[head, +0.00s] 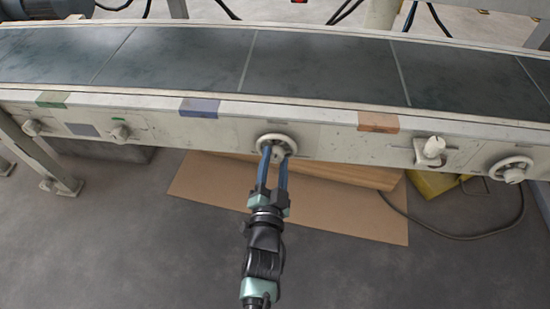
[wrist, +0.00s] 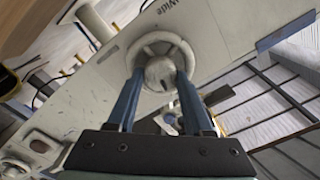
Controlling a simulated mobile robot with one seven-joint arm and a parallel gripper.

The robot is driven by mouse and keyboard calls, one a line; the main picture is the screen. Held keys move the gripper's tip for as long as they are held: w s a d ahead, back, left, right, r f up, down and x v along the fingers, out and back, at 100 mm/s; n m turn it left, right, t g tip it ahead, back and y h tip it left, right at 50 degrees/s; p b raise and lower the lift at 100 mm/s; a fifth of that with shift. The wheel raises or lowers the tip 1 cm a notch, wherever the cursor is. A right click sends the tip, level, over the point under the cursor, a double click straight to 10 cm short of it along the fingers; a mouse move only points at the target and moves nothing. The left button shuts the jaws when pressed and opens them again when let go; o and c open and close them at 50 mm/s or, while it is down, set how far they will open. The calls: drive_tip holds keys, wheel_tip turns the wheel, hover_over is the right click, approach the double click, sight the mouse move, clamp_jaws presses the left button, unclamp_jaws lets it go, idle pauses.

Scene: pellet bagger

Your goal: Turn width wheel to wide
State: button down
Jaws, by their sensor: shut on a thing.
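The cream handwheel (head: 276,138) sits on the front rail of the conveyor, near the middle of the head view. It also shows in the wrist view (wrist: 160,70), with a round hub at its centre. The word "Wide" is printed on the rail beside this wheel. My gripper (head: 278,152) reaches the wheel from the front. Its two blue fingers are shut on the wheel, one on each side of the hub. The fingertips partly hide behind the hub, so the exact contact is hard to see.
A second handwheel (head: 512,169) and a knob (head: 430,150) sit farther right on the rail. Smaller knobs (head: 119,132) are at left. The dark conveyor belt (head: 310,65) runs above. Cardboard (head: 215,182) lies on the floor beneath, and a cable curves at right.

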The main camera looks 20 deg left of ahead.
drive_tip(key=n+p, duration=0.2)
drive_tip(key=n, duration=0.2)
drive_tip(key=shift+r+n+p, duration=0.1)
drive_tip(key=shift+n+p, duration=0.25)
drive_tip(key=shift+n, duration=0.05)
drive_tip(key=n+p, duration=0.1)
drive_tip(key=n, duration=0.2)
drive_tip(key=shift+n+p, duration=0.3)
drive_tip(key=n+p, duration=0.1)
drive_tip(key=n, duration=0.3)
drive_tip(key=shift+s+a, duration=0.1)
drive_tip(key=n, duration=0.6)
drive_tip(key=n+p, duration=0.1)
drive_tip(key=n, duration=0.1)
drive_tip(key=shift+f+n, duration=0.2)
drive_tip(key=shift+n, duration=0.1)
drive_tip(key=n, duration=0.3)
drive_tip(key=shift+a+n, duration=0.1)
drive_tip(key=shift+n, duration=0.2)
drive_tip(key=n, duration=0.3)
drive_tip(key=shift+n, duration=0.3)
drive_tip(key=shift+n+p, duration=0.35)
drive_tip(key=shift+n, duration=1.55)
